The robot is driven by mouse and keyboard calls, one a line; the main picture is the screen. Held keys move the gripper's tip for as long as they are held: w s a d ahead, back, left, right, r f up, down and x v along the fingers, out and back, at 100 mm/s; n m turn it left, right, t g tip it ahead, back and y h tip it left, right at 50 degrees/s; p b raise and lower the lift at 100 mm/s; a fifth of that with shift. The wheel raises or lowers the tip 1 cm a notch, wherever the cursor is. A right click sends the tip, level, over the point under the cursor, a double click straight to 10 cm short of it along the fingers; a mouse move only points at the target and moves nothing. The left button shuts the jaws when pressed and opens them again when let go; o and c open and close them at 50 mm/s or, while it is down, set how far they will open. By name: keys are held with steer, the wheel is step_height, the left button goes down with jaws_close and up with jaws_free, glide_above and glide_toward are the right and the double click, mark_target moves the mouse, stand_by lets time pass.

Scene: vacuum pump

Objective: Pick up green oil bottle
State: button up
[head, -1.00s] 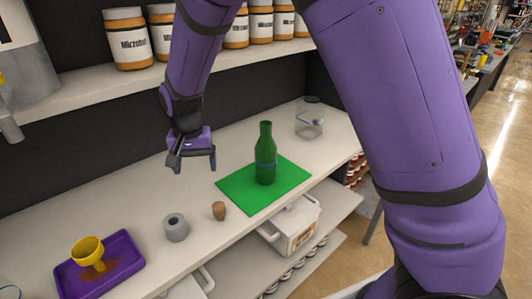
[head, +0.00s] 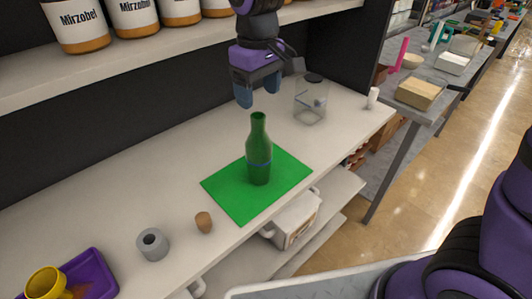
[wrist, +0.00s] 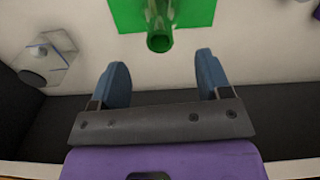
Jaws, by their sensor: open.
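The green oil bottle (head: 258,152) stands upright on a green mat (head: 236,207) on the white counter. In the wrist view the bottle (wrist: 159,32) is seen from above, beyond my fingertips, with its mouth toward me. My gripper (head: 259,98) is open and empty, behind and above the bottle, apart from it. In the wrist view my gripper's two blue fingers (wrist: 158,62) are spread, with the bottle's mouth lined up between them.
A clear glass container (head: 311,103) stands right of my gripper. A cork (head: 204,222), a grey ring (head: 152,244) and a purple tray (head: 92,277) with a yellow funnel (head: 46,283) lie to the left. A shelf with jars (head: 76,24) hangs above the counter.

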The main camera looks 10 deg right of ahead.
mark_target(258, 123)
step_height(258, 123, down, 3)
steer(key=shift+d+f, duration=0.1)
steer(key=shift+f, duration=0.1)
steer(key=shift+w+a+f, duration=0.1)
steer(key=shift+f, duration=1.3)
steer(key=shift+w+a+f, duration=0.1)
steer(key=shift+f, duration=1.25)
jaws_close()
steer(key=shift+r, duration=0.2)
